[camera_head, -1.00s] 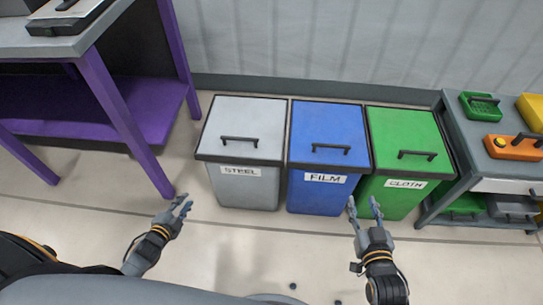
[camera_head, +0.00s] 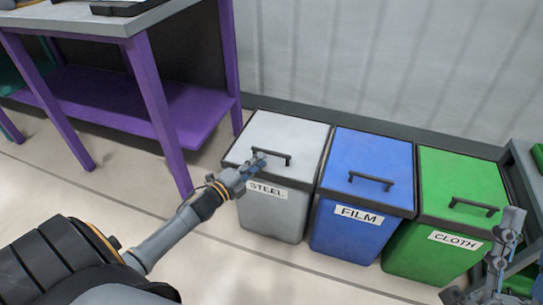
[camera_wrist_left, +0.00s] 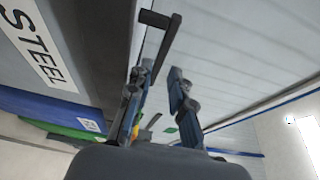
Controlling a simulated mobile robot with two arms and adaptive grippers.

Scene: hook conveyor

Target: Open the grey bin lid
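The grey bin (camera_head: 275,212), labelled STEEL, stands at the left of a row of three bins, and its flat grey lid (camera_head: 290,129) is shut. A black bar handle (camera_head: 272,153) sits on the lid near its front edge. My left gripper (camera_head: 257,163) is at the left end of this handle. In the left wrist view its two fingers (camera_wrist_left: 158,88) are apart, with the dark handle (camera_wrist_left: 153,20) just beyond the tips; whether they touch it, I cannot tell. My right gripper (camera_head: 508,228) is at the right edge, before the green bin, its finger opening unclear.
The blue FILM bin (camera_head: 360,225) and green CLOTH bin (camera_head: 435,250) stand close to the right of the grey bin, both shut. A purple-legged table (camera_head: 160,105) is at the left. A grey shelf unit (camera_head: 527,165) is at the right edge. A wall is behind the bins.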

